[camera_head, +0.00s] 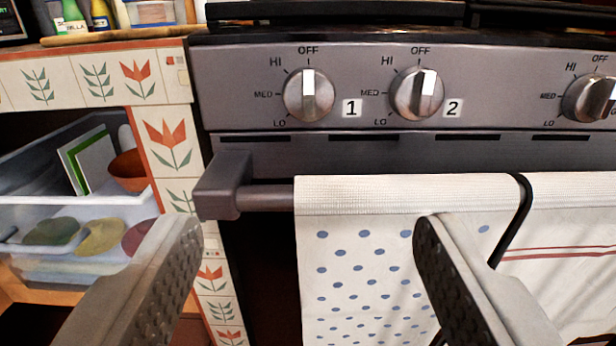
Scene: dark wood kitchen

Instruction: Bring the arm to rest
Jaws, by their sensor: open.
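My gripper (308,250) is in the lower part of the view, with its two fingers wide apart and nothing between them that it holds. It faces the front of a stove (240,85). The left finger shows in front of the shelf and tiled post, and the right finger overlaps a white towel with blue dots (350,270). The towel hangs over the oven handle (264,198). I cannot tell how far the fingertips are from the towel.
Knob 1 (308,95), knob 2 (417,94) and a third knob (590,98) line the stove front. A second towel with red stripes (570,250) hangs at right. A tiled counter edge (90,80) and a shelf with a clear bin (80,212) are at left.

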